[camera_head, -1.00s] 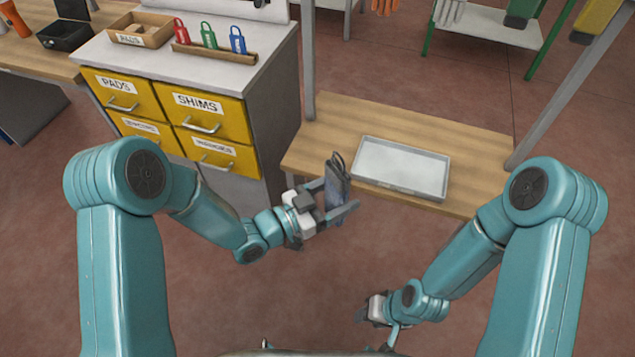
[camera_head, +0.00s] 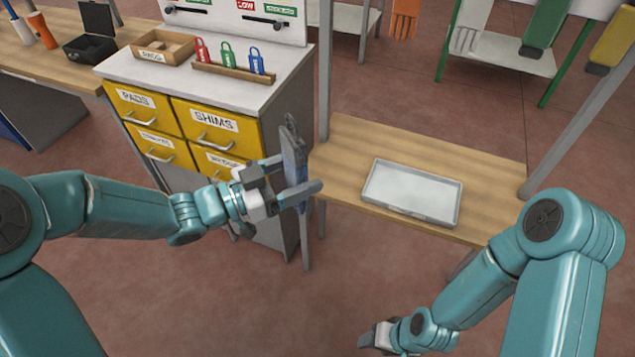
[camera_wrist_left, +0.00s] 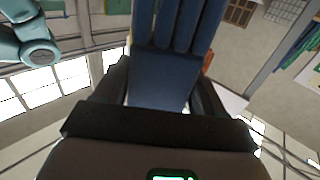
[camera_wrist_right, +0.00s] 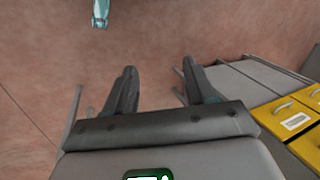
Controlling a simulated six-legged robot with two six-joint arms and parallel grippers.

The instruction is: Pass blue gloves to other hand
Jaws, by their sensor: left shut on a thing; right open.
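My left gripper (camera_head: 294,182) is shut on the blue gloves (camera_head: 293,155), which it holds upright in the air in front of the drawer cabinet. In the head view they show edge-on as a dark blue-grey strip. In the left wrist view the gloves (camera_wrist_left: 165,75) fill the space between the fingers, with the glove fingers pointing away from the palm. My right gripper (camera_head: 372,340) is low at the bottom of the head view. The right wrist view shows its two fingers (camera_wrist_right: 160,90) apart with nothing between them. The two grippers are well apart.
A grey tray (camera_head: 412,212) lies on a wooden bench (camera_head: 350,150) to the right of the gloves. The drawer cabinet (camera_head: 215,125) stands behind the left gripper, with padlocks (camera_head: 228,56) on top. Other gloves (camera_head: 404,20) hang at the back. Floor is clear between my arms.

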